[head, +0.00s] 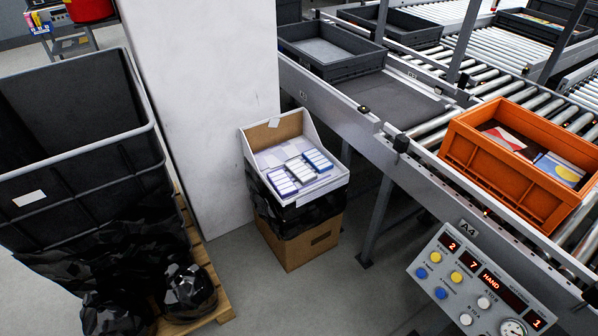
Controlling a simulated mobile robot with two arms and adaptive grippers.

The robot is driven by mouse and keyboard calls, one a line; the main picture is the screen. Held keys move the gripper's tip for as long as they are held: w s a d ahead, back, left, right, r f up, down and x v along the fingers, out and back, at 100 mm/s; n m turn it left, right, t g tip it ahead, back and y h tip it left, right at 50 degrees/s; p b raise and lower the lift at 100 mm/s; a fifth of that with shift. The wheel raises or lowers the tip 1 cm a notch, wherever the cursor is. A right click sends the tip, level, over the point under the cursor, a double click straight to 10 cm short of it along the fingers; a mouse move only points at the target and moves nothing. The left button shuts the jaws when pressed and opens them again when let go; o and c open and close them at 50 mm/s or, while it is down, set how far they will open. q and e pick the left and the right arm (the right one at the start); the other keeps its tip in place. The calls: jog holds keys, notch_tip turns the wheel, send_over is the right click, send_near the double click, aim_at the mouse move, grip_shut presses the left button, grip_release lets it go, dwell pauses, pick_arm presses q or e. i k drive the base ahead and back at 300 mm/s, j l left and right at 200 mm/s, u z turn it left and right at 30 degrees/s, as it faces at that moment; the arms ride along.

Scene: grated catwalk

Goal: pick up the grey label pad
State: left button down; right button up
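A white open-fronted bin (331,181) stands on a cardboard box at the centre of the head view. In it lie several small white blocks with blue or purple edges, such as the left block (282,183), the middle block (300,170) and the right block (317,160). They look like label pads, side by side. Pale flat sheets lie behind and around them. I cannot make out which, if any, is the grey label pad. Neither of my grippers is in view.
The cardboard box (312,243) has black plastic around its top. A white pillar (205,100) stands behind left. A black bin (75,170) and bags are at left. The roller conveyor with an orange crate (490,155) and a control panel (480,285) are at right. Grey floor shows in front.

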aim_at(301, 172)
jog(key=u, duration=0.55)
jog(key=i+u, duration=0.1)
jog(key=u, duration=0.4)
jog(key=l+u, duration=0.1)
jog(key=u, duration=0.95)
jog(key=l+u, duration=0.15)
jog(key=u, duration=0.95)
jog(key=l+u, duration=0.15)
jog(key=u, duration=0.9)
jog(key=k+l+u, duration=0.15)
jog(key=u, duration=0.35)
jog(key=k+l+u, duration=0.1)
jog(key=k+u, duration=0.15)
jog(key=u, duration=0.25)
jog(key=k+z, duration=0.3)
jog(key=k+l+z, duration=0.15)
jog(key=k+z, duration=0.15)
jog(key=z, duration=0.5)
jog(key=l+z, duration=0.15)
jog(key=z, duration=0.35)
jog(key=k+l+z, duration=0.1)
jog(key=z, duration=0.9)
